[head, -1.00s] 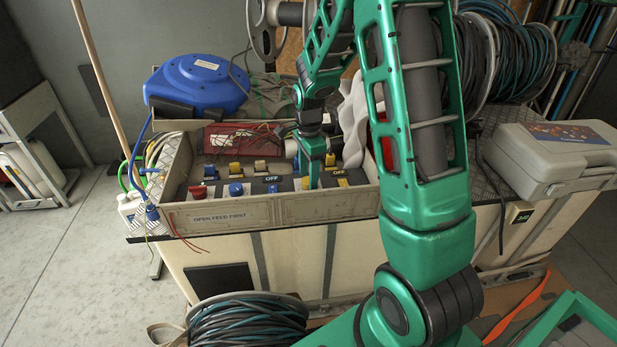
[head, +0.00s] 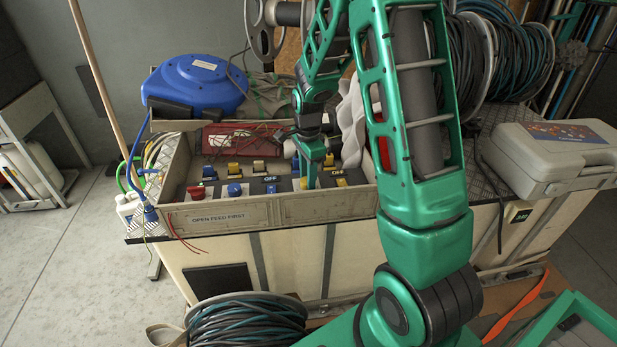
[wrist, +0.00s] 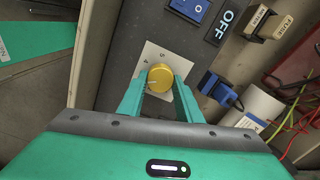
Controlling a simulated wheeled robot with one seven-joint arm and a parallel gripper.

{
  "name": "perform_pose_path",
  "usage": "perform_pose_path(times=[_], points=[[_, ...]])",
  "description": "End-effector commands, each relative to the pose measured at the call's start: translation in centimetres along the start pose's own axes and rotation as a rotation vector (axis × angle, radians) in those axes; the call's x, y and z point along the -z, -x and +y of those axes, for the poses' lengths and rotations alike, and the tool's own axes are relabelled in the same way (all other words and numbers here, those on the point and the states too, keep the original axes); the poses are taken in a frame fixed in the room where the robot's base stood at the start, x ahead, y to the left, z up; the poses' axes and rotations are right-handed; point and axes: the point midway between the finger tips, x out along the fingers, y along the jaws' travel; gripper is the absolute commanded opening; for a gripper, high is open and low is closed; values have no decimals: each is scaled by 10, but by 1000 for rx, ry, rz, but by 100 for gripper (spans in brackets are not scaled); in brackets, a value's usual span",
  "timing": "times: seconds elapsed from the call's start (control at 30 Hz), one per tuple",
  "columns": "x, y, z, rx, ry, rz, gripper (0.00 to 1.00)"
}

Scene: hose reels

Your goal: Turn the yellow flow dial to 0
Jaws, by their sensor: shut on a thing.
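The yellow flow dial (wrist: 160,80) is a round knob on a pale square plate (wrist: 148,60) with small printed numbers. A light pointer line on the knob faces left in the wrist view. I cannot clearly read which number it meets. My gripper (wrist: 159,88) has one green finger on each side of the dial and is shut on it. In the head view my gripper (head: 309,184) reaches down into the panel box, and I cannot make out the dial there.
A blue rocker switch (wrist: 188,8), an OFF label (wrist: 226,24) and a blue connector (wrist: 217,88) are near the dial. The box's front wall (head: 290,211) stands close to my gripper. A blue hose reel (head: 200,84) and a grey case (head: 550,155) flank the box.

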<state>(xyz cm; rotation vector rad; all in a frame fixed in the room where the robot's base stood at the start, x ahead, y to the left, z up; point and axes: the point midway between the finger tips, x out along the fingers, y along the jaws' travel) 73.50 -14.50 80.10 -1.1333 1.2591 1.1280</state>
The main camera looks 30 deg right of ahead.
Motion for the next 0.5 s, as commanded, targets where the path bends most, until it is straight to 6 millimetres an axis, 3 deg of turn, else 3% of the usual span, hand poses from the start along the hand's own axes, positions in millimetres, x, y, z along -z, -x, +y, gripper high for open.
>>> perform_pose_path(times=[0.5], points=[[-5,-1,4,-9,382,-10,9]])
